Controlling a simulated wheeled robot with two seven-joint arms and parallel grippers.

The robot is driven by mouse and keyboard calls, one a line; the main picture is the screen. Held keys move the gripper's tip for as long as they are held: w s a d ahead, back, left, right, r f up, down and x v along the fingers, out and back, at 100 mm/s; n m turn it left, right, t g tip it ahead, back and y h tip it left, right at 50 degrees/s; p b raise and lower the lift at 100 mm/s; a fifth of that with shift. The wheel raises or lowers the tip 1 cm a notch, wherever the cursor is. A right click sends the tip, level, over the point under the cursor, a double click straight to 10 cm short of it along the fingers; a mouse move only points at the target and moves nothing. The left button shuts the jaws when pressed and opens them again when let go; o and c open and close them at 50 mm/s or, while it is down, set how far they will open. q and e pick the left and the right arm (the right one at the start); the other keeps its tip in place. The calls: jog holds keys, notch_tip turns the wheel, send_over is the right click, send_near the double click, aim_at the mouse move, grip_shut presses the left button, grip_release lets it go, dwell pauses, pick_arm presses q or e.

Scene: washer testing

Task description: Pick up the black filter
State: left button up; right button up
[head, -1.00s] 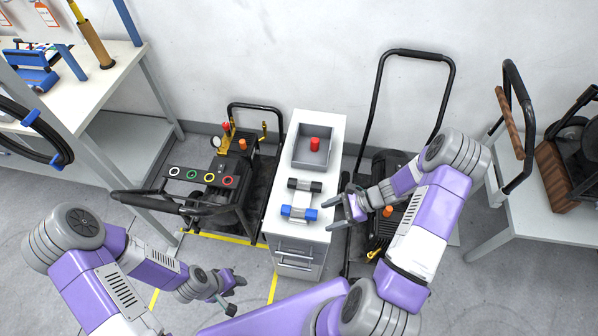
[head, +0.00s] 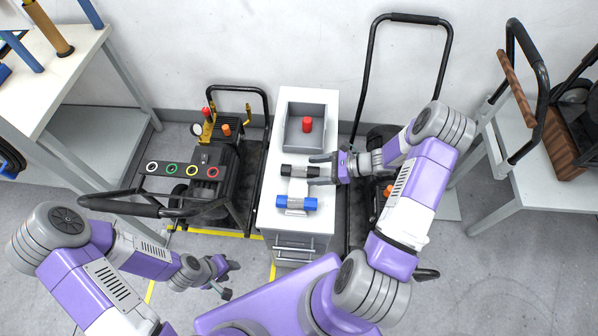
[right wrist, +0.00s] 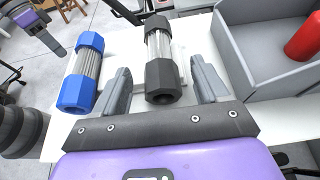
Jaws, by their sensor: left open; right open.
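The black filter (head: 300,171) lies on a small stand on the white cabinet top. It has black end caps and a clear ribbed middle, shown in the right wrist view (right wrist: 160,80). My right gripper (head: 322,170) is open at the filter's right end. In the right wrist view its two fingers (right wrist: 163,85) stand on either side of the black filter's near end, with gaps visible. A blue filter (head: 297,204) lies in front of the black one; it also shows in the right wrist view (right wrist: 84,72). My left gripper (head: 228,277) is open and empty, low at the left, away from the cabinet.
A grey bin (head: 305,148) holding a red cylinder (head: 307,124) sits behind the filters on the cabinet top (head: 270,180). A pressure washer (head: 205,165) stands left of the cabinet. A tall black handle (head: 370,80) rises at right.

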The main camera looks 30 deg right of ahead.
jog(key=shift+w+a+f, duration=0.25)
jog(key=shift+w+a, duration=0.1)
jog(key=shift+a, duration=0.2)
jog(key=c, duration=1.2)
